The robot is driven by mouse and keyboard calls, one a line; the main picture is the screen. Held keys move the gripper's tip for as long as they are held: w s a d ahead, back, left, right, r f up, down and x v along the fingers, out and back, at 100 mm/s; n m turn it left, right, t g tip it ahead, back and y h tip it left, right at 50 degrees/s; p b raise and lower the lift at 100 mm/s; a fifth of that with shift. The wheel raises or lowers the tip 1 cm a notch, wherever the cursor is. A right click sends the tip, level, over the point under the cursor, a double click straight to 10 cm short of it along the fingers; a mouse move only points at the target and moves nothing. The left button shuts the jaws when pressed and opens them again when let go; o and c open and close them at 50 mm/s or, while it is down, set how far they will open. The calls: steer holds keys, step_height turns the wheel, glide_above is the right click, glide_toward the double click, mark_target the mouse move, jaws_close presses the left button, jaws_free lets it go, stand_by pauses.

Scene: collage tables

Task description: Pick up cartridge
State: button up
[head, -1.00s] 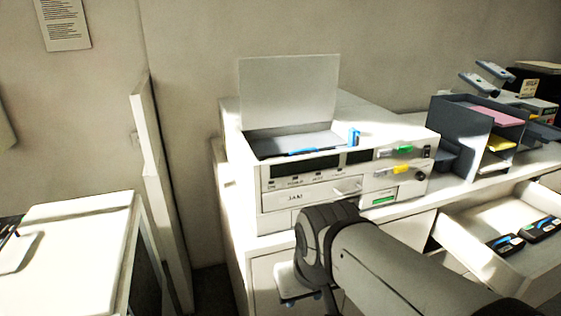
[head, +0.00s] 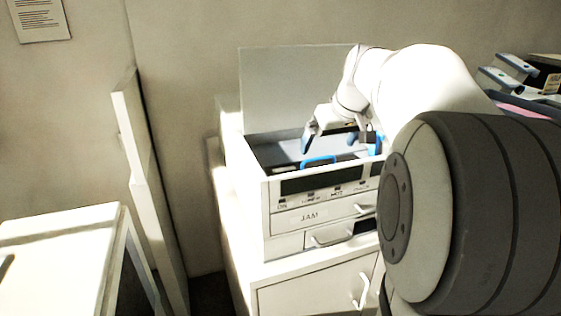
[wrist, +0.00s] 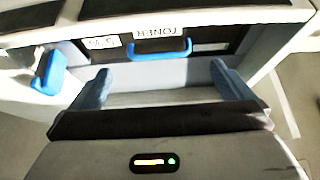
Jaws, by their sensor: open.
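The cartridge (wrist: 205,38) is a dark unit in the open printer bay, marked "TONER" and "5%", with a blue handle (wrist: 160,48). The handle also shows in the head view (head: 318,160). My gripper (wrist: 160,70) is open and empty. Its two blue-grey fingers are spread wider than the handle, and the handle lies between and beyond the tips in the wrist view. In the head view my gripper (head: 330,142) is above the printer opening. I cannot tell how much height separates the fingers from the handle.
The white printer (head: 285,222) has its lid (head: 290,90) raised behind the opening. A blue lever (wrist: 50,73) stands beside the bay. A white table (head: 50,260) is at the left. My arm hides the right side of the counter.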

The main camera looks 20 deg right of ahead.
mark_target(320, 159)
steer(key=shift+p+x, duration=0.95)
steer(key=shift+x, duration=2.75)
steer(key=shift+w+d, duration=0.1)
steer(key=shift+d, duration=0.05)
steer(key=shift+c, duration=0.6)
steer(key=shift+r, duration=0.15)
steer(key=c, duration=1.4)
